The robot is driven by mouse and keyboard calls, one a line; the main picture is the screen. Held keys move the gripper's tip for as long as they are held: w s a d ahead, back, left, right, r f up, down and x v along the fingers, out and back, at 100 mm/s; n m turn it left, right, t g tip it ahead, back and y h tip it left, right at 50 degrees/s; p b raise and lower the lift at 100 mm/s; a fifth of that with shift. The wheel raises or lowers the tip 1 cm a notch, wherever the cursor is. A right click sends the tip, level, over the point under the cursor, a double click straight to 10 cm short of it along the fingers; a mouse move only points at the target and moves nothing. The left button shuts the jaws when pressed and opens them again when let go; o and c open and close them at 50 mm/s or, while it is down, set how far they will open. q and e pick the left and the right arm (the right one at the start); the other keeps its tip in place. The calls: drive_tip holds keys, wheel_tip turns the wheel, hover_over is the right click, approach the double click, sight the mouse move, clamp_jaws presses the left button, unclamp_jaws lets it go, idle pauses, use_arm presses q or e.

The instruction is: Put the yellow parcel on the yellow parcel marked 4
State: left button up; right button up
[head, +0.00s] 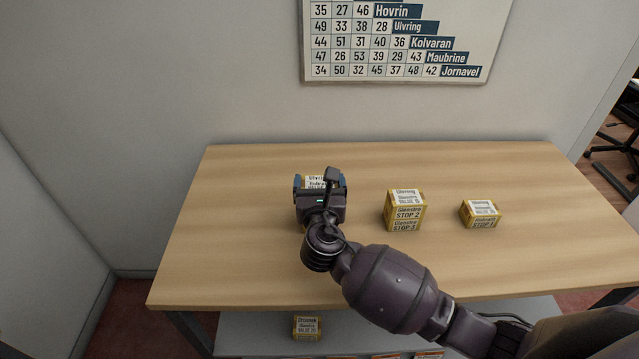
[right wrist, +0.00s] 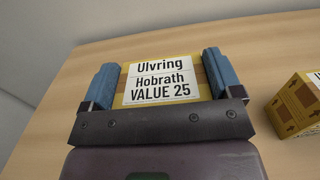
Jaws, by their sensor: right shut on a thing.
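My right gripper (head: 320,183) is shut on a yellow parcel with a white label (right wrist: 158,82) reading Ulvring, Hobrath, VALUE 25. The blue fingers are on its two sides in the right wrist view. In the head view the gripper hides most of this parcel (head: 314,181); I cannot tell whether it touches the table or another parcel. A yellow parcel or stack (head: 405,210) to the right carries labels that seem to read STOP 2. A smaller yellow parcel (head: 480,214) stands farther right, its label too small to read surely. I see no readable 4. My left gripper is not in view.
The wooden table (head: 500,165) is clear at the back and left. Another yellow parcel (head: 307,327) lies on the lower shelf (head: 260,335), with orange-edged labels near the bottom edge. A number chart (head: 400,45) hangs on the wall.

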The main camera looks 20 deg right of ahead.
drive_tip(key=shift+f, duration=0.15)
drive_tip(key=o, duration=0.7)
drive_tip(key=shift+o, duration=0.5)
drive_tip(key=shift+r, duration=0.2)
drive_tip(key=v, duration=1.2)
drive_tip(key=shift+s, duration=0.1)
